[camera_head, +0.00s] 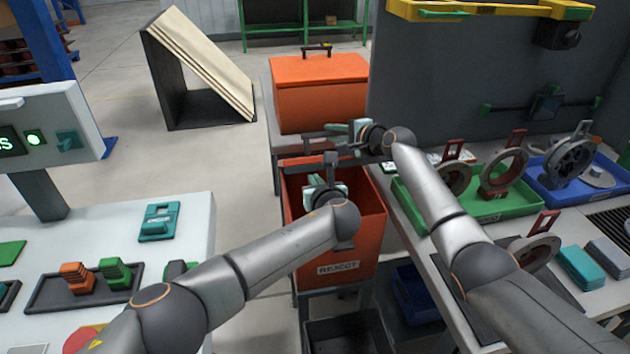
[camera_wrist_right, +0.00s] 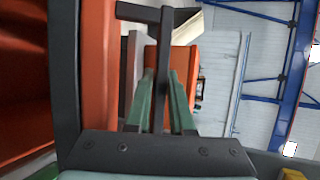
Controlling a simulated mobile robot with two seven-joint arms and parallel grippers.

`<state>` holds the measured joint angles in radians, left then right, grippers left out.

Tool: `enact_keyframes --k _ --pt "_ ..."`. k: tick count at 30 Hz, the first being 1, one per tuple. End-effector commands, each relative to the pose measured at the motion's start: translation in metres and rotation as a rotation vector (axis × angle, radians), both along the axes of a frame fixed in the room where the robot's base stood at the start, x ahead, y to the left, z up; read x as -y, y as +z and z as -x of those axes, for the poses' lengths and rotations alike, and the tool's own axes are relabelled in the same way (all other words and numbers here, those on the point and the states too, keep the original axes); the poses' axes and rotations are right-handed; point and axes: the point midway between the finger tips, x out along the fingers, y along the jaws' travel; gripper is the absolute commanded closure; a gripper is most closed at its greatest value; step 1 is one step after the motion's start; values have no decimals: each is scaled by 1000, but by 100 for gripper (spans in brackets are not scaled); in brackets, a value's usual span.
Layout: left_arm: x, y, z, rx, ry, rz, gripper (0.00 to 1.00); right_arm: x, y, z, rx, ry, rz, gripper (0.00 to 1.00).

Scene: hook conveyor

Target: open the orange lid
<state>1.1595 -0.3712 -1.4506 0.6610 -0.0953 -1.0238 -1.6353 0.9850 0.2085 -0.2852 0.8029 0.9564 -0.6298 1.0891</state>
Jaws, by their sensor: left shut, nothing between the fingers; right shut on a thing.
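The orange lid (camera_head: 325,68) lies on the orange box behind the bin and looks closed, with a dark handle (camera_head: 317,48) on top. My right gripper (camera_head: 335,127) is in front of that box, pointing left, above the back of the reject bin. In the right wrist view its green fingers (camera_wrist_right: 162,90) are shut on a dark bar (camera_wrist_right: 160,55) with a crosspiece at its far end. I cannot tell what the bar belongs to. My left gripper (camera_head: 331,163) is shut and empty, pointing away over the open orange reject bin (camera_head: 358,250).
The white table (camera_head: 185,225) at left holds trays and small parts. The bench at right carries a green tray (camera_head: 500,207) and a blue tray (camera_head: 560,175) with wheel-like parts. A dark panel (camera_head: 455,75) stands behind it. A slanted board (camera_head: 205,65) stands at back left.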

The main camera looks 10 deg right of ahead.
Motion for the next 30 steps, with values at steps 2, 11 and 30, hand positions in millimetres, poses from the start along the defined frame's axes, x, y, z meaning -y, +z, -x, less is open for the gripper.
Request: enact_keyframes --k 2,11,30 --pt "0 0 0 0 0 0 100 1 3 -1 7 -2 0 100" --pt "0 16 -8 3 1 1 100 1 3 -1 7 -2 0 100" --pt "-1 21 -11 11 1 -3 100 1 -4 2 -10 1 2 52"
